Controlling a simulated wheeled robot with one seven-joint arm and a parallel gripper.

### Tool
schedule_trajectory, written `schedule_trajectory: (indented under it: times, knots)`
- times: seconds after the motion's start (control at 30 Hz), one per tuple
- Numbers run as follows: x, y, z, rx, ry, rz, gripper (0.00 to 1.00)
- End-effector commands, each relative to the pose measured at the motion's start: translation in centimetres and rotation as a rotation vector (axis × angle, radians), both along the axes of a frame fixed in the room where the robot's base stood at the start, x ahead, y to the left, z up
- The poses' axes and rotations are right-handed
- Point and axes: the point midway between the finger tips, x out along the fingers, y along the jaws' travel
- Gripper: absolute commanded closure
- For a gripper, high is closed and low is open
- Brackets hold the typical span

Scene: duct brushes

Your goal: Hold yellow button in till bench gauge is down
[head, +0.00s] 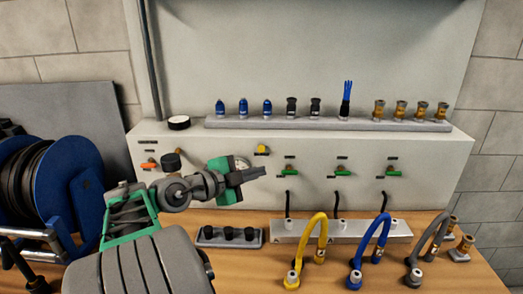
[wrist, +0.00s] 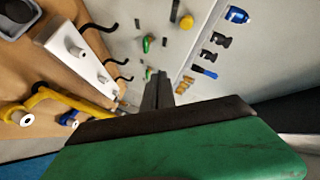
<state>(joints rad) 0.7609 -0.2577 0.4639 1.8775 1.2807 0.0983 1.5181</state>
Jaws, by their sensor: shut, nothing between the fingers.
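The yellow button (head: 262,150) is on the sloped front of the pale bench unit, left of the green levers. It also shows in the wrist view (wrist: 186,22), near the top. My gripper (head: 262,172) is shut and empty, just below the button in the head view. In the wrist view my closed fingers (wrist: 158,78) point past the button, and a visible gap separates them. A round dial with a white face and black rim (head: 179,123) sits on the left of the unit's top; it may be the bench gauge. Its needle is too small to read.
Green levers (head: 290,172) line the panel to the right. An orange lever (head: 149,166) and a black knob (head: 171,162) are at left. A rail (head: 220,124) of brushes and fittings runs above. Yellow (head: 313,240), blue and grey hoses stand on the wooden bench.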

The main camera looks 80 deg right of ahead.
Motion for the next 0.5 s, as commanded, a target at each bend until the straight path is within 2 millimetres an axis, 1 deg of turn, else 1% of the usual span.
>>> schedule_trajectory:
  times: [0.17,0.37,0.47,0.5]
  knots:
    - [0.4,-1.6,0.4,0.003,0.003,-0.001,1.0]
    - [1.0,-4.6,0.5,0.003,0.003,-0.001,1.0]
    - [1.3,-6.0,0.3,0.003,0.002,0.0,1.0]
    - [1.5,-6.5,-0.3,0.002,0.0,0.001,1.0]
